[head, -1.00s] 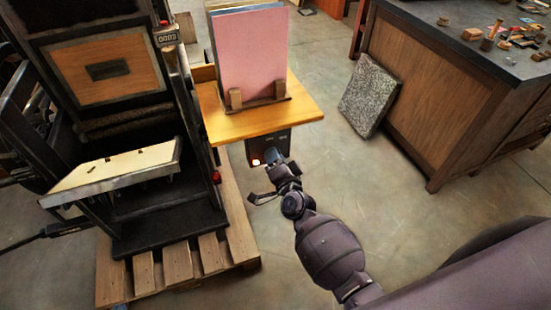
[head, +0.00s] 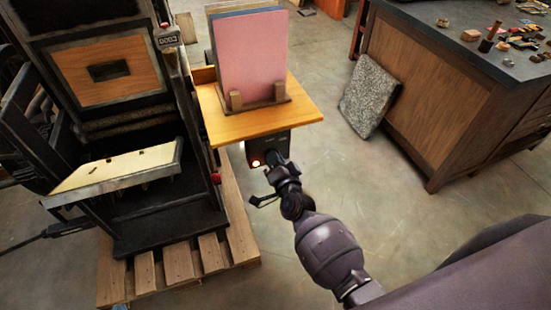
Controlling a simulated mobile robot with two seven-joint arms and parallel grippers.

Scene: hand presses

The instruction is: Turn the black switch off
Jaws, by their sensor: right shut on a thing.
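A black switch box (head: 283,141) hangs under the front edge of a small wooden shelf. A small round lamp (head: 256,163) glows on its lower left front. My right gripper (head: 274,160) reaches up from below to the front of the box, just right of the lamp. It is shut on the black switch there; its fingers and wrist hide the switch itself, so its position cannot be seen. My left gripper is not in view.
A large black hand press (head: 105,75) stands on a wooden pallet (head: 182,262) at left. A speckled slab (head: 368,95) leans on a workbench at right. The floor between is clear.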

